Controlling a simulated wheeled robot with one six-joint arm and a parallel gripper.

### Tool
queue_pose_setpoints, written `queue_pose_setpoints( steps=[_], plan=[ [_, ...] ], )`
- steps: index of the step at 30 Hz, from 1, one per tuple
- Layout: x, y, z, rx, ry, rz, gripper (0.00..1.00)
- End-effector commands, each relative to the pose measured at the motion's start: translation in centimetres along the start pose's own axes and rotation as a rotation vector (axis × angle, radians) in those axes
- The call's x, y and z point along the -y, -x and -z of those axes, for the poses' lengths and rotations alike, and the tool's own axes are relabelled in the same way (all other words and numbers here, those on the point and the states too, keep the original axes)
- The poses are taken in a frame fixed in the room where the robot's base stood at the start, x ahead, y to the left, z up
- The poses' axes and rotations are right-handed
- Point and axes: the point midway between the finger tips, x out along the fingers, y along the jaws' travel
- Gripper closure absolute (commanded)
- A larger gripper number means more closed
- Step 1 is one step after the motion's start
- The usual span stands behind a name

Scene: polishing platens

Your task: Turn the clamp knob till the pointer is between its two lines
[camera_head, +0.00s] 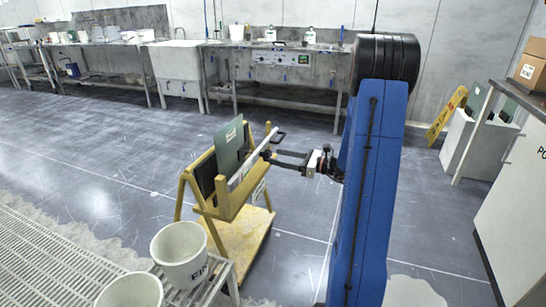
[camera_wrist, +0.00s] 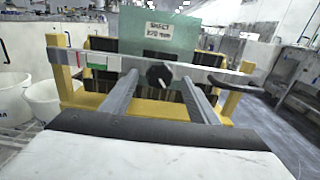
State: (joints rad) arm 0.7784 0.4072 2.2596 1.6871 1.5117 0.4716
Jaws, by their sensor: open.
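The black clamp knob (camera_wrist: 160,74) sits on the front of a pale clamp bar (camera_wrist: 206,75) in the wrist view. My gripper (camera_wrist: 159,80) is open, with one finger on each side of the knob; I cannot tell whether they touch it. A small strip with red, white and green marks (camera_wrist: 97,60) is on the bar left of the knob. The pointer and its two lines are too small to make out. In the head view my gripper (camera_head: 272,158) reaches the bar from the right, and the knob is not clear there.
The bar crosses a yellow stand (camera_head: 245,238) holding a green sheet (camera_head: 230,147) with a label. White buckets (camera_head: 180,254) stand on a grating at the front left. Open floor lies behind the stand.

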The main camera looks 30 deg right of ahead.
Motion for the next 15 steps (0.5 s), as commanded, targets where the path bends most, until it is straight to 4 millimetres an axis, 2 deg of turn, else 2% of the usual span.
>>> queue_pose_setpoints(
  steps=[6, 15],
  plan=[
    [-0.1, -2.5, 0.0, 0.0, 0.0, -0.002, 0.45],
    [0.0, -3.4, 0.0, 0.0, 0.0, 0.0, 0.45]
  ],
)
